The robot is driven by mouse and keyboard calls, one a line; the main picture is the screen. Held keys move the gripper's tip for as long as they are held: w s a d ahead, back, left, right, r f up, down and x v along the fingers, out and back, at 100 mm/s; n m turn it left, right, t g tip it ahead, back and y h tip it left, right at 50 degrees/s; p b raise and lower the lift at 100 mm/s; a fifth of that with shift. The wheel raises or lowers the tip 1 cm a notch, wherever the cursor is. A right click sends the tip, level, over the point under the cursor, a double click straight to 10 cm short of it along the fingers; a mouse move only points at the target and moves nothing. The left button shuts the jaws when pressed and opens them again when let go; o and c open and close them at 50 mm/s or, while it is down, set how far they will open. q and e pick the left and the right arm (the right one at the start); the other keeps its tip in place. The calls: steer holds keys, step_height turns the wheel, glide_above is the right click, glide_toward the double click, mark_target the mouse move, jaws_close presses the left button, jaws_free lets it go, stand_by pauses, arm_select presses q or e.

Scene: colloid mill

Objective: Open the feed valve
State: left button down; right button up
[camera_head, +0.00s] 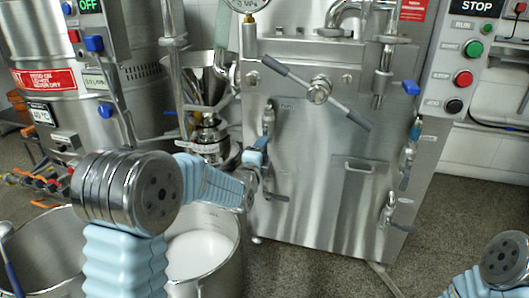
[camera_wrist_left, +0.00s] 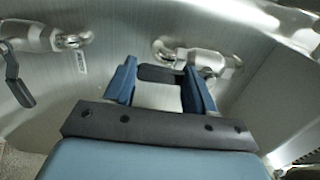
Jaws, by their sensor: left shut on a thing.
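My left gripper (camera_head: 256,160) is at the left side of the steel machine front, by a small valve (camera_head: 268,120) with a tag beside it too small to read. In the left wrist view its two blue fingers (camera_wrist_left: 160,80) stand on either side of a dark lever handle (camera_wrist_left: 158,73). The handle belongs to a steel valve (camera_wrist_left: 205,60) on the panel, and the gripper is shut on it. A second valve (camera_wrist_left: 70,40) with a hanging black lever (camera_wrist_left: 18,82) is to the left in that view. My right gripper is out of view.
A long two-armed handle (camera_head: 318,90) stands out above the gripper. A control box with buttons (camera_head: 463,78) is at the right. A steel pot of white liquid (camera_head: 200,250) stands below my left arm.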

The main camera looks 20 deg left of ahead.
arm_select(q)
steer(key=shift+f, duration=0.1)
stand_by(0.3)
steer(key=shift+c, duration=1.8)
jaws_free()
steer(key=s+p, duration=0.1)
steer(key=s, duration=1.3)
steer(key=shift+a, duration=0.25)
steer(key=shift+w, duration=0.1)
